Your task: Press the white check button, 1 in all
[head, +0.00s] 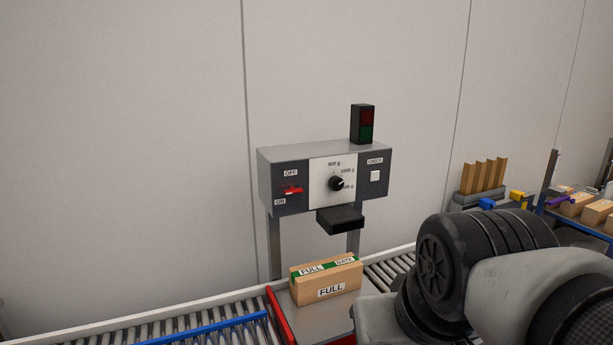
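The white check button (376,176) is a small square on the right of the grey control box's front, under a label reading CHECK. The control box (290,154) stands on two legs behind the conveyor. My arm fills the lower right of the head view, in front of and to the right of the box. My gripper is not in view, so its state and its distance from the button cannot be seen.
The box also bears a red switch (292,190), a black dial (336,184) and a dark two-lamp light (362,124). A black block (340,219) juts out below. A cardboard carton (326,281) marked FULL sits beneath it, between roller conveyors (210,329).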

